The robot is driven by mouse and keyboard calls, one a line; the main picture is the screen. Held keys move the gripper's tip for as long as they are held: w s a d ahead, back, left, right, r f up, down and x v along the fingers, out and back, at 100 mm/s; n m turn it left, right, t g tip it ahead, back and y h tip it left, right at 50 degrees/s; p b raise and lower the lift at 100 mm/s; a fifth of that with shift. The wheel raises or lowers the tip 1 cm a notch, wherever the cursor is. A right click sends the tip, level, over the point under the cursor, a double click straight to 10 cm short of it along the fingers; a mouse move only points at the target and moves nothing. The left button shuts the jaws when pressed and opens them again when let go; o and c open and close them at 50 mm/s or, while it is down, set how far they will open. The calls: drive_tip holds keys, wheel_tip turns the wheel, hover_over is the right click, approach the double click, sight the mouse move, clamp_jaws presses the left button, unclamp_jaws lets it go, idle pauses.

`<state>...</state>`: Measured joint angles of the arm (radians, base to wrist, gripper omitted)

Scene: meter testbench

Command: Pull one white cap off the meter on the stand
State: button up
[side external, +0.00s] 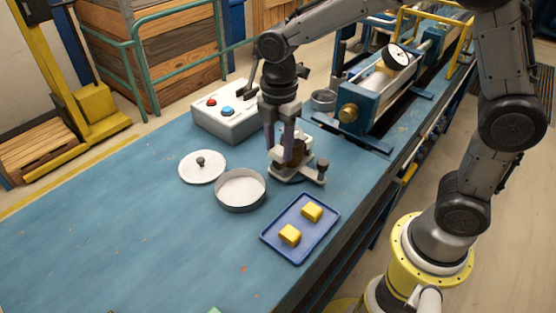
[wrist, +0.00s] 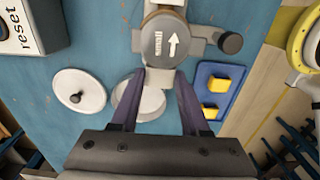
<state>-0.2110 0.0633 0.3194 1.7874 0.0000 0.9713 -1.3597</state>
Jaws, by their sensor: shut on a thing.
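A white cap (wrist: 160,78) is at the meter's end nearest my fingers, and another pale end shows at the top edge of the wrist view. My gripper (side external: 281,154) points down at the meter, shut on the near white cap, which still looks in line with the meter. The fingers partly hide cap and meter in the side view.
A round grey pan (side external: 241,190) and a white lid (side external: 202,167) lie to the left. A blue tray (side external: 274,248) with two yellow blocks is in front. A button box (side external: 229,118) and a blue test bench with a gauge (side external: 398,57) stand behind.

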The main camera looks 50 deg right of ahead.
drive_tip(key=shift+r, duration=0.65)
drive_tip(key=shift+r, duration=2.25)
